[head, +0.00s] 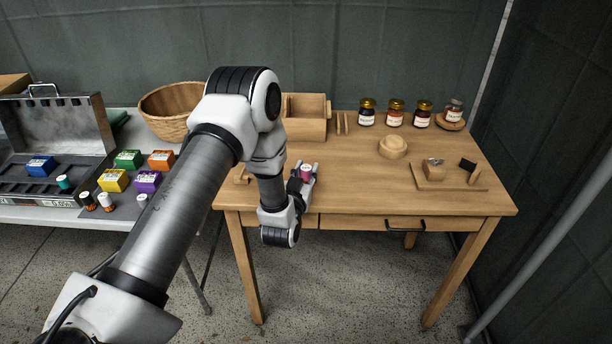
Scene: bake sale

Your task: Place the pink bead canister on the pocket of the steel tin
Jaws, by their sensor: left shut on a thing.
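The small pink bead canister (306,172) is held between the fingers of my left gripper (304,176), which is shut on it above the left front part of the wooden table. The open steel tin (60,196) stands on the grey-white table at the far left, with its lid raised at the back. A blue box and a teal canister (65,183) sit in the tin. Its other pockets are hard to make out at this size. My right gripper is not in view.
Several coloured boxes (113,180) and small canisters stand right of the tin. A wicker basket (173,110) and a wooden box (305,128) are behind my left arm. Jars (396,114) line the back of the wooden table (350,185); its front middle is clear.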

